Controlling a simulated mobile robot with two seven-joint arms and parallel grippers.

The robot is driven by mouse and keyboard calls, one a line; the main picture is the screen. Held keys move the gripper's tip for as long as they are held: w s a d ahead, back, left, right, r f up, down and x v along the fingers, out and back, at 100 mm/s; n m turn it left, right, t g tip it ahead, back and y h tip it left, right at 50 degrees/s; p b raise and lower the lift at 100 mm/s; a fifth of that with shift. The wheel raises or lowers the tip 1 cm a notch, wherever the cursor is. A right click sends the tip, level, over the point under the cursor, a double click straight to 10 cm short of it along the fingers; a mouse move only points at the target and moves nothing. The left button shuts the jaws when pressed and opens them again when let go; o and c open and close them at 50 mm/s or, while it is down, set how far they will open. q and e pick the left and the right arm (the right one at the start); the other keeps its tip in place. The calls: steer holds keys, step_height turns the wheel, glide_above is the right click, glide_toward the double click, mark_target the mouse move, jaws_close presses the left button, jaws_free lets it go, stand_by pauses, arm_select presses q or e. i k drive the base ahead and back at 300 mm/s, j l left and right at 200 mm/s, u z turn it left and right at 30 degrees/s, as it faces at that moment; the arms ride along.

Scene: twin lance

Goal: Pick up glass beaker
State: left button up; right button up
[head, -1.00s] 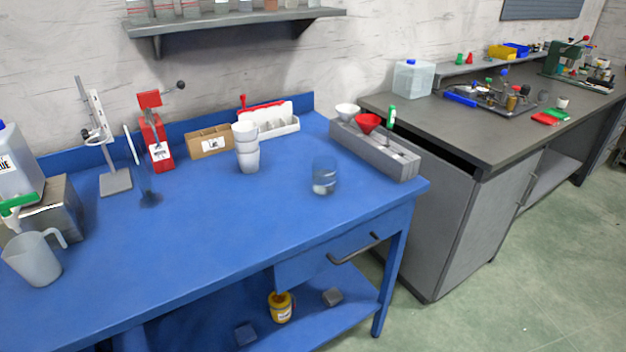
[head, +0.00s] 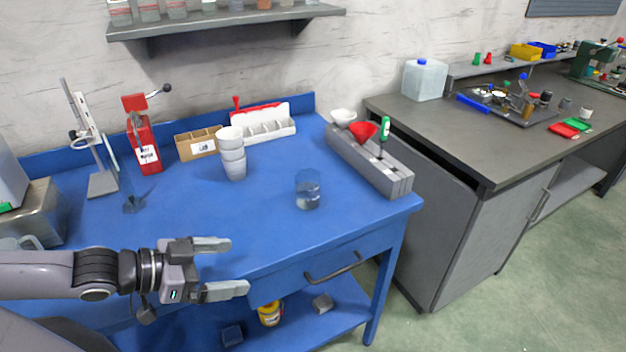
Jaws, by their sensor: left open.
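The glass beaker (head: 308,190) is a small clear cylinder standing upright on the blue table (head: 260,215), right of centre. My left gripper (head: 238,268) reaches in from the left over the table's front edge. Its two fingers are apart and point right, with nothing between them. It is to the left of the beaker and nearer to me, not touching it. My right gripper is not in view.
White stacked cups (head: 232,155) stand behind and left of the beaker. A grey tray (head: 368,165) with funnels stands at the table's right edge. A cardboard box (head: 197,144) and a red device (head: 144,140) stand at the back. The table around the beaker is clear.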

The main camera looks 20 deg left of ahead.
mark_target(308, 197)
steer(key=i, duration=0.85)
